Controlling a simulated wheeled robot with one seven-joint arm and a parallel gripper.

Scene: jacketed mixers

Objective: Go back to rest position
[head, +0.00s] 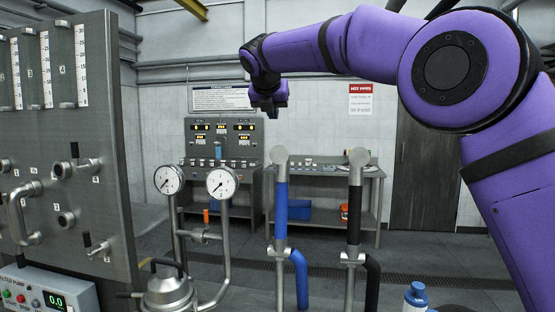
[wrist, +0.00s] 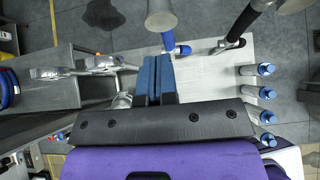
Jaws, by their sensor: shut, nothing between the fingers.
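My gripper (head: 270,107) hangs at the end of my raised purple arm, in front of the back wall in the head view. It points down and is clear of everything around it. In the wrist view its two blue fingers (wrist: 154,78) lie together, shut with nothing between them. Below them is a pale work surface (wrist: 205,85).
A steel panel (head: 105,150) with valves stands at the left. Two dial gauges (head: 168,180) (head: 221,183), a blue-sleeved pipe (head: 281,205) and a black-sleeved pipe (head: 354,205) rise in front. Several blue-capped bottles (wrist: 266,93) line the right side of the pale surface.

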